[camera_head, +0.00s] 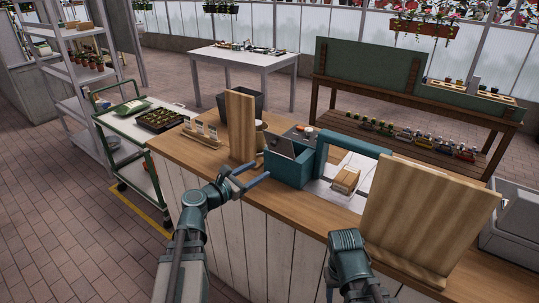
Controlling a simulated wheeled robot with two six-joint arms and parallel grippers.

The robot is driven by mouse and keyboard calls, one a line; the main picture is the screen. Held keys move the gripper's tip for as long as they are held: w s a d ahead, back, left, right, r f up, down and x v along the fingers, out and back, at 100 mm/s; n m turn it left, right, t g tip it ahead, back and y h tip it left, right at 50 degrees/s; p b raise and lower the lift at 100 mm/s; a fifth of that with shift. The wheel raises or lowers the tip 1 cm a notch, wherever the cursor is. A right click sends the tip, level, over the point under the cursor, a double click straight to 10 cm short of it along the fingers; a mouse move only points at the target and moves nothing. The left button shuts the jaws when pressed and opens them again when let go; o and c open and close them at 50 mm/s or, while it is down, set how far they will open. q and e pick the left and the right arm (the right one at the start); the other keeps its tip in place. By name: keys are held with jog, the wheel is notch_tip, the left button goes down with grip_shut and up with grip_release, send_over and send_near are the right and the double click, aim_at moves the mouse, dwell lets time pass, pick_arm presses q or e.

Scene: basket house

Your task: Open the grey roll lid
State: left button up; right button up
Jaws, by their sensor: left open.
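A teal box (288,172) stands on the wooden counter, left of its middle. A dark grey slanted panel (281,146) sits at its top and looks like the roll lid; it is too small to tell how far it is shut. My left gripper (259,169) is open and empty, just left of the teal box, with its fingers pointing toward it. I cannot tell whether a fingertip touches the box. My right arm (348,262) rises at the bottom right of centre, in front of the counter; its gripper does not show.
The wooden counter (190,153) holds an upright wooden board (241,125) left of the box and a larger leaning board (425,215) at right. A teal frame and a small tan block (346,180) stand between. A green trolley (140,150) is at left.

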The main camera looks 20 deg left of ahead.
aim_at(272, 144)
pick_arm(q)
jog(key=a+r+n+t+y, duration=0.1)
jog(key=a+n+t, duration=0.1)
jog(key=a+n, duration=0.15)
jog(key=x, duration=1.3)
jog(key=shift+w+a+f, duration=0.1)
jog(key=shift+w+a, duration=0.05)
jog(key=shift+w, duration=0.35)
grip_shut()
dwell(0.7)
